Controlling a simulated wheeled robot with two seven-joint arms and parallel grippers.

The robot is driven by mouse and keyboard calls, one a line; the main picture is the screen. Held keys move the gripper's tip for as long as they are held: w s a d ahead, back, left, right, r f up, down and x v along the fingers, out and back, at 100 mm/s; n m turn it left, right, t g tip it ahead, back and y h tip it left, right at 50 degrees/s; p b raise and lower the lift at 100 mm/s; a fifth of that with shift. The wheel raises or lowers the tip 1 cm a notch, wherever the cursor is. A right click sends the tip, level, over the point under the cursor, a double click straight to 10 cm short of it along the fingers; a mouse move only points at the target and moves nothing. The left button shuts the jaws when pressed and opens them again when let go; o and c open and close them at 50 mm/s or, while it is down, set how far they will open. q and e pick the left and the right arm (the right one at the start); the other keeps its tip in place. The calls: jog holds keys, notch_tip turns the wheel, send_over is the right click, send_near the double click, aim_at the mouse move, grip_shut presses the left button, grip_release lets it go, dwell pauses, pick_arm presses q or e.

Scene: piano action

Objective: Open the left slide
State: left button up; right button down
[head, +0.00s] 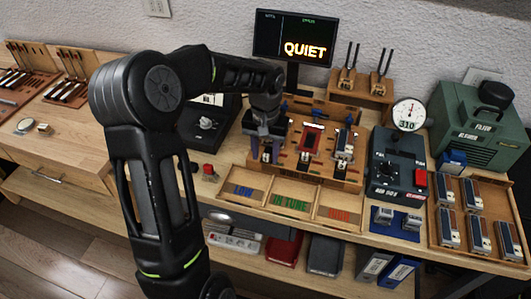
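My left arm comes in from the left and reaches over the wooden fixture (372,143) in the middle of the bench. My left gripper (264,155) points down at the left end of this fixture. It covers most of the leftmost station there, so the left slide is largely hidden and I cannot tell its position. I also cannot tell whether the fingers are apart or touch anything. Two other stations show to the right, one with a red part (310,139) and one with metal parts (344,145). My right gripper is not in view.
Three shallow trays marked low (242,189), in tune (290,201) and a red word (339,212) lie in front. A dark control box (398,160) with a dial gauge (408,114) stands to the right. A monitor (294,37) behind reads "QUIET".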

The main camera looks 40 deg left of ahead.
pick_arm(q)
notch_tip(320, 180, up, 8)
jog(key=shift+f+b, duration=0.2)
jog(key=shift+b, duration=0.25)
jog(key=shift+s+f, duration=0.1)
dwell(0.3)
